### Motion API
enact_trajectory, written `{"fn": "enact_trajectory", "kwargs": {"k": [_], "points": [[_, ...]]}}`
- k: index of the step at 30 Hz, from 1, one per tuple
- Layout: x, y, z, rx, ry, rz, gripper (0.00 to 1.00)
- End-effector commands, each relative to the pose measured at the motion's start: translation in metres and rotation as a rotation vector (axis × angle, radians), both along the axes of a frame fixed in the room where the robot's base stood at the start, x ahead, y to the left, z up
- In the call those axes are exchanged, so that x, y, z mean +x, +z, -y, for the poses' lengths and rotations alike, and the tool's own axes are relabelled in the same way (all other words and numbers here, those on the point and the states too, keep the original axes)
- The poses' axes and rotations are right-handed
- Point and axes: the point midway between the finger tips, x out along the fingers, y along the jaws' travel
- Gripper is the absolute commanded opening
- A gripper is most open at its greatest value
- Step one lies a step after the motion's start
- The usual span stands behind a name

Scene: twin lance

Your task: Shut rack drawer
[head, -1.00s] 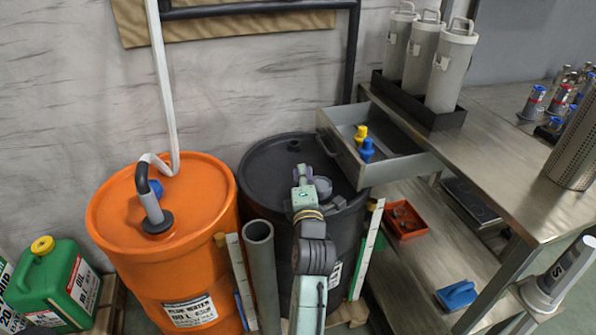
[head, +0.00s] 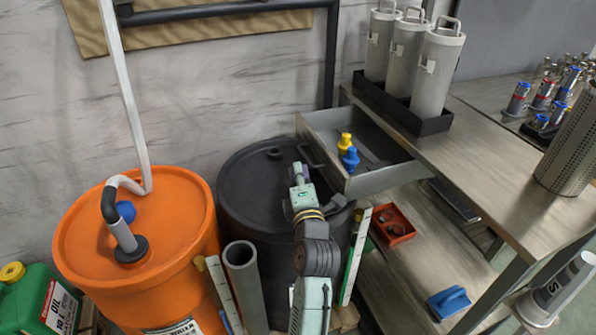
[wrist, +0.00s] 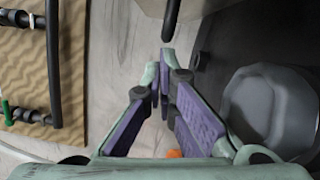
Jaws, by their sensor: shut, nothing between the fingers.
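The rack drawer (head: 377,179) is a grey metal tray pulled out from under the left edge of the steel bench. It has a dark bar handle (head: 311,157) on its left face. A yellow bottle (head: 344,143) and a blue bottle (head: 350,159) stand in it. My gripper (head: 297,166) is shut and empty over the black drum, just left of the handle. I cannot tell whether they touch. In the wrist view the closed fingertips (wrist: 165,72) point at a dark bar (wrist: 172,18), likely the handle.
The black drum (head: 250,175) stands below my gripper, with an orange drum (head: 175,215) to its left. Grey canisters (head: 435,70) stand in a black tray on the bench. A red bin (head: 393,224) and a blue item (head: 449,302) lie on the lower shelf.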

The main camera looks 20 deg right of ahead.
Motion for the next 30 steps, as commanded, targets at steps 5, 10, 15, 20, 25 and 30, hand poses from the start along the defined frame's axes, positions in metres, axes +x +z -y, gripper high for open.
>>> {"fn": "enact_trajectory", "kwargs": {"k": [5,10,15,20,25,30], "points": [[0.000,-0.001,0.003,0.000,-0.001,0.001,0.00],[0.001,-0.003,0.022,0.000,-0.005,0.003,0.00],[0.001,-0.005,0.057,-0.001,-0.007,0.005,0.00],[0.002,-0.005,0.096,-0.001,-0.006,0.005,0.00],[0.003,-0.004,0.136,-0.002,-0.006,0.004,0.00],[0.005,-0.003,0.167,-0.001,-0.004,0.002,0.00]]}}
